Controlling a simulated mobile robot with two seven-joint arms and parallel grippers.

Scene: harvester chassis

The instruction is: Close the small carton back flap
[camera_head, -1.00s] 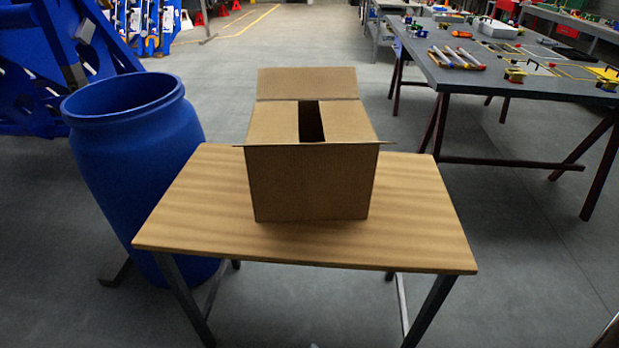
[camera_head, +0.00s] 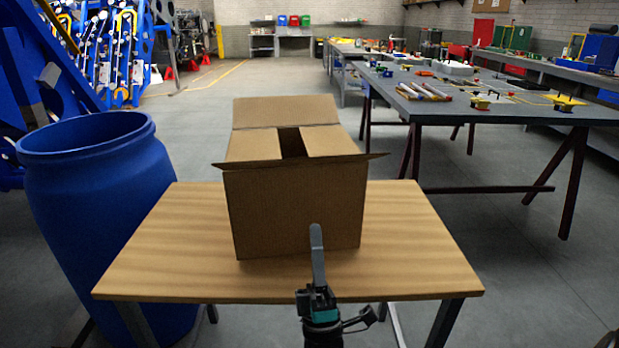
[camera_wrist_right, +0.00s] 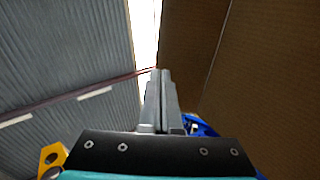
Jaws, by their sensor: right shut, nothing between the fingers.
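The small brown carton (camera_head: 293,212) stands on the wooden table. Its back flap (camera_head: 284,111) is raised at the far side and leans back. Two top flaps are folded inward, with a dark gap between them. A thin cardboard edge sticks out past both front corners; its exact pose is hard to tell. My right gripper (camera_head: 316,230) is shut and empty, pointing up in front of the carton's near face. In the right wrist view, the shut fingers (camera_wrist_right: 160,75) are beside a brown carton surface (camera_wrist_right: 250,80); I cannot tell whether they touch. My left gripper is not in view.
The wooden table (camera_head: 180,250) has bare room on both sides of the carton. A blue barrel (camera_head: 95,220) stands close to its left edge. A grey workbench (camera_head: 500,110) with tools is at the back right. Open floor lies behind the table.

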